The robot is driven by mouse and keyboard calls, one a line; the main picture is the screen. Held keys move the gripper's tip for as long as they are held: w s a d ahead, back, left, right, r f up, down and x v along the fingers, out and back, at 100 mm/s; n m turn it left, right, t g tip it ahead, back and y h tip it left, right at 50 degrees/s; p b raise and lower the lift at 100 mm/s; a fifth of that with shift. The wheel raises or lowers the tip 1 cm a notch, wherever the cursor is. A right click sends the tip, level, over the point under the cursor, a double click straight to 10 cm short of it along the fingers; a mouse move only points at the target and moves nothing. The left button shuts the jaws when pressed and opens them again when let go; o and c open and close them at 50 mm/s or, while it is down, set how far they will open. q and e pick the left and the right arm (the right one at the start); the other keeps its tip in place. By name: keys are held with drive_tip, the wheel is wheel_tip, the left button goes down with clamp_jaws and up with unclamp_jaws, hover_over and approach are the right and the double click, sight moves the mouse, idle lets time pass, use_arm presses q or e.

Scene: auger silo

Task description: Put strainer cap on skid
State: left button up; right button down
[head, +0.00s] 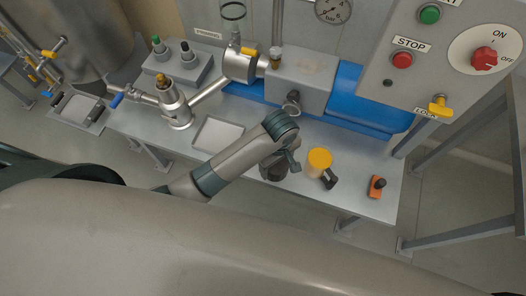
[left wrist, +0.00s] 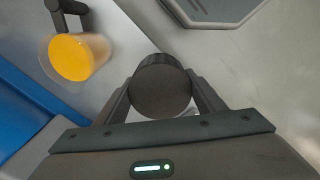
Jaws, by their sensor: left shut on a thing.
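The strainer cap, a dark round piece, is between the two fingers of my left gripper (left wrist: 160,98) in the left wrist view (left wrist: 160,85). In the head view my left gripper (head: 281,162) is over the front part of the grey metal skid (head: 228,170), and the dark cap (head: 273,172) shows below the gripper. The gripper is shut on the cap. I cannot tell whether the cap touches the skid top or hangs just above it. My right gripper is not in view.
A mug-like jar with a yellow top (head: 319,160) and dark handle stands just right of the cap. An orange and black item (head: 377,186) lies farther right. A pale tray (head: 218,134) lies to the left. Metal piping (head: 176,108) and a blue base (head: 345,95) stand behind.

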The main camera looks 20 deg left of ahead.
use_arm(q)
drive_tip(key=w+a+f, duration=0.4)
drive_tip(key=w, duration=0.1)
drive_tip(key=w+a+f+p, duration=0.1)
drive_tip(key=w+a+f, duration=0.1)
drive_tip(key=w+a, duration=0.1)
drive_tip(key=shift+w+f, duration=0.25)
drive_tip(key=shift+f, duration=0.05)
drive_tip(key=shift+f, duration=1.95)
drive_tip(key=shift+f, duration=0.1)
drive_tip(key=o, duration=1.3)
wheel_tip(320, 180, up, 12)
drive_tip(key=shift+r, duration=0.1)
